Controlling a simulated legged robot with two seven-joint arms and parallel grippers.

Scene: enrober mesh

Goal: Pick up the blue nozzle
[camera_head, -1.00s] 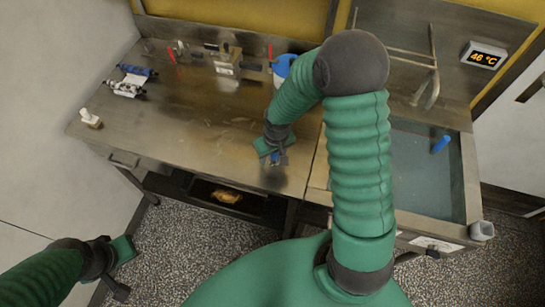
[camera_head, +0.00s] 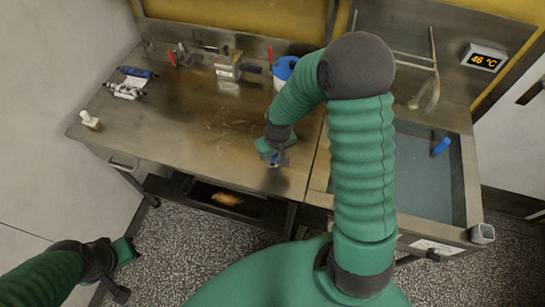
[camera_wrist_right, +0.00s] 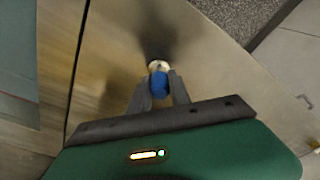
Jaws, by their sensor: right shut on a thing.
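The blue nozzle (camera_wrist_right: 159,84) sits between the two fingers of my right gripper (camera_wrist_right: 158,92) in the right wrist view, with a pale tip beyond it. In the head view the nozzle (camera_head: 273,159) is a small blue spot at my right gripper (camera_head: 272,162), over the front right part of the steel table (camera_head: 200,140). My right gripper is shut on it. Whether the nozzle touches the table is hard to tell. My left gripper (camera_head: 128,272) is at the lower left, over the floor and away from the table; its finger opening is not clear.
A water basin (camera_head: 405,190) with a blue stick (camera_head: 440,146) lies to the right. A blue-and-white container (camera_head: 284,68), a metal block (camera_head: 228,66) and a roller part (camera_head: 128,84) stand at the back. A small white piece (camera_head: 89,119) is at the left edge.

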